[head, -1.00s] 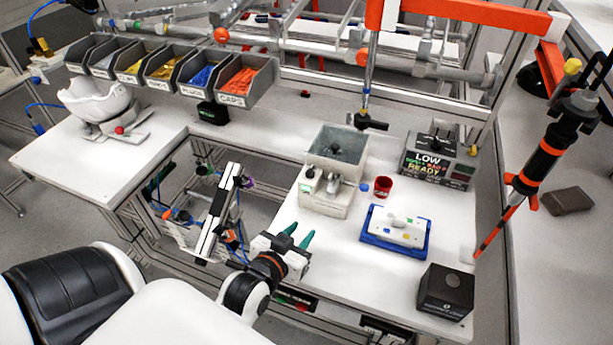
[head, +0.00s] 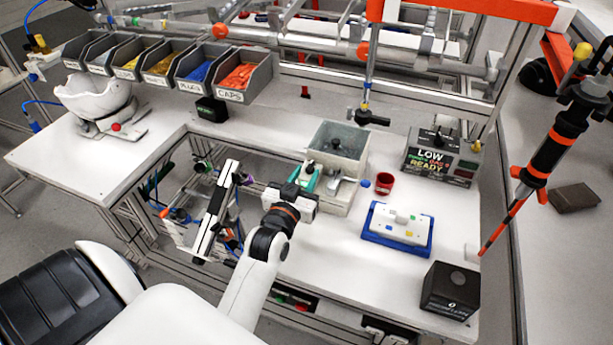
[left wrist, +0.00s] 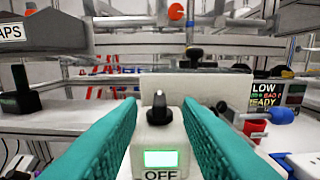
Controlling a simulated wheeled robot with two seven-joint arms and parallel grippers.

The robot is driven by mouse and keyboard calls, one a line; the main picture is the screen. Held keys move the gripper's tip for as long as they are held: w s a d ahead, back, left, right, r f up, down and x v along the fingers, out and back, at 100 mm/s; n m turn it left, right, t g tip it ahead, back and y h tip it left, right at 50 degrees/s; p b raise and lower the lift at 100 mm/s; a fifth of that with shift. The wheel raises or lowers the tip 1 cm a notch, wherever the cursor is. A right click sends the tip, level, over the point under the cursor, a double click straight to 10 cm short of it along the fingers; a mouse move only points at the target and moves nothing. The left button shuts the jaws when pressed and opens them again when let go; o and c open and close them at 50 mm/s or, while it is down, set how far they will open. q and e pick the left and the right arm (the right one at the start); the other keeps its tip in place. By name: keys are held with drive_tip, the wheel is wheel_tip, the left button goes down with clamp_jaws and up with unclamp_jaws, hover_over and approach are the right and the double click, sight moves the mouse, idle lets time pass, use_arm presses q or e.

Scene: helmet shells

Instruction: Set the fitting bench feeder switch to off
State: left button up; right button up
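The feeder (head: 350,142) is a pale box with a grey open hopper on the bench. Its switch, a black knob (left wrist: 158,108) with a light pointer line, stands upright on the front block in the left wrist view. Below it are a lit green window (left wrist: 161,158) and the word OFF. My left gripper (head: 306,174) is at the feeder's front left, its teal fingers apart on either side of the knob. In the left wrist view, gaps show between the knob and both fingers. In the head view, the gripper partly hides the switch block. My right gripper is not in view.
A red cup (head: 384,183) stands right of the feeder. A blue tray (head: 369,236) with a white part, a black box (head: 449,291) and a LOW/READY display box (head: 440,160) are farther right. Part bins (head: 237,92) line the back left. Bench space before the feeder is clear.

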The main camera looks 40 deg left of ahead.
use_arm(q)
drive_tip(key=shift+w+a, duration=0.15)
drive_tip(key=shift+w, duration=0.5)
clamp_jaws()
